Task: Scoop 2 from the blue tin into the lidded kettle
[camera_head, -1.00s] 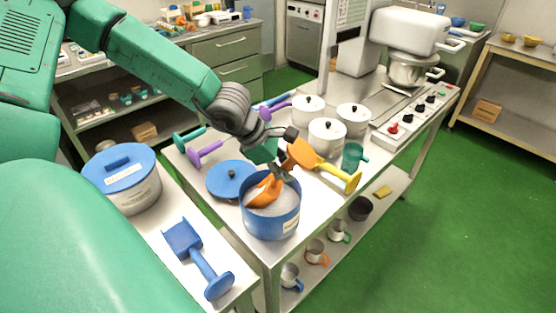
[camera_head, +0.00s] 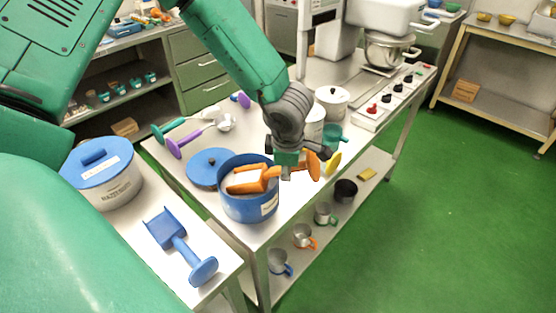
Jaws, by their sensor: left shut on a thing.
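My left gripper (camera_head: 297,168) is shut on the handle of an orange scoop (camera_head: 262,173). The scoop lies roughly level at the mouth of the blue tin (camera_head: 249,207), with white material in its bowl. White material also shows inside the open tin. The tin's blue lid (camera_head: 205,166) seems to lie on the table behind it. White lidded pots stand farther back: one with a dark knob (camera_head: 332,102) is clear, and another (camera_head: 315,124) is partly hidden by my arm. I cannot tell which is the task's kettle. My right gripper is not in view.
A blue scoop (camera_head: 181,246) and a white tub with a blue lid (camera_head: 104,181) are on the left table. Purple (camera_head: 191,140) and teal (camera_head: 168,130) handled utensils lie behind the tin. A green mug (camera_head: 333,135) and a yellow utensil (camera_head: 333,162) are right of my gripper.

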